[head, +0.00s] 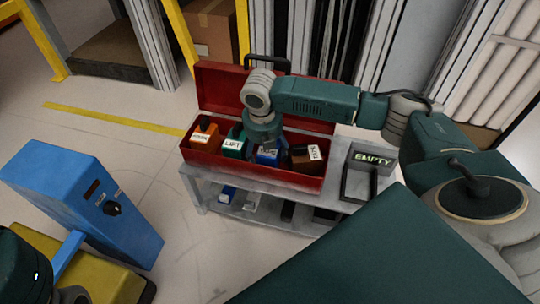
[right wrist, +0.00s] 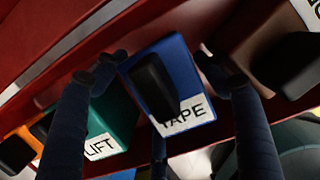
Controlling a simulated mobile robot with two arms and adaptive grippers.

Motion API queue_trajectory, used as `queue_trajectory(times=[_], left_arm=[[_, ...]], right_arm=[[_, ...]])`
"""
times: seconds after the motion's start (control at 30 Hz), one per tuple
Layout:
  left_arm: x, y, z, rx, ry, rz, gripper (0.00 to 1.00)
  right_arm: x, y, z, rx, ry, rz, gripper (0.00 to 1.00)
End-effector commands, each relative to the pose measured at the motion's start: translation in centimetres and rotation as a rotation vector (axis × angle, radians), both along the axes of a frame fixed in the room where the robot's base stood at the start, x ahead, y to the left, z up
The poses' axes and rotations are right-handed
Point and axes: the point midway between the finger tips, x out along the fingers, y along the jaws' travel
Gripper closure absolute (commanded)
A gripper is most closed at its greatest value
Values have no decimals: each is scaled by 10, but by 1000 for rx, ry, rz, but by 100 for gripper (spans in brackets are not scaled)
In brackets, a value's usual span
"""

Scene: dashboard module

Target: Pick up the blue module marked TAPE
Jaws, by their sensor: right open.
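The blue module (head: 267,158) sits in the red toolbox between the green and brown modules. In the right wrist view the blue module (right wrist: 177,62) shows a black handle and a white label reading TAPE. My right gripper (head: 263,140) hangs over it from above. In the right wrist view my right gripper (right wrist: 158,65) is open, with dark fingers spread on both sides of the blue module and another finger low near its label. Whether any finger touches it I cannot tell. My left gripper is out of view; only part of my left arm shows at lower left.
The red toolbox (head: 210,165) stands on a grey cart (head: 225,186), lid raised behind. It also holds an orange module (head: 203,138), a green LIFT module (head: 236,141) and a brown module (head: 307,161).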

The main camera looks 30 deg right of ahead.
Motion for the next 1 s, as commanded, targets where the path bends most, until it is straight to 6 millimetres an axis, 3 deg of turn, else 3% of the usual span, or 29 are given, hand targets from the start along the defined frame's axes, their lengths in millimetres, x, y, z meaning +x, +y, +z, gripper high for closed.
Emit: queue_trajectory(times=[0.13,0.17,0.4,0.77,0.87,1.0], left_arm=[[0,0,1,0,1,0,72],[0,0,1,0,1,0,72],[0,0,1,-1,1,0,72],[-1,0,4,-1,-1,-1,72],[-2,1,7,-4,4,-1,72],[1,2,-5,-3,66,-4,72]], right_arm=[[0,0,1,0,0,0,29],[0,0,1,0,0,0,33],[0,0,2,0,-1,0,77],[1,0,9,0,-1,0,78],[0,0,19,1,-2,0,78],[1,1,43,1,-3,-1,78]])
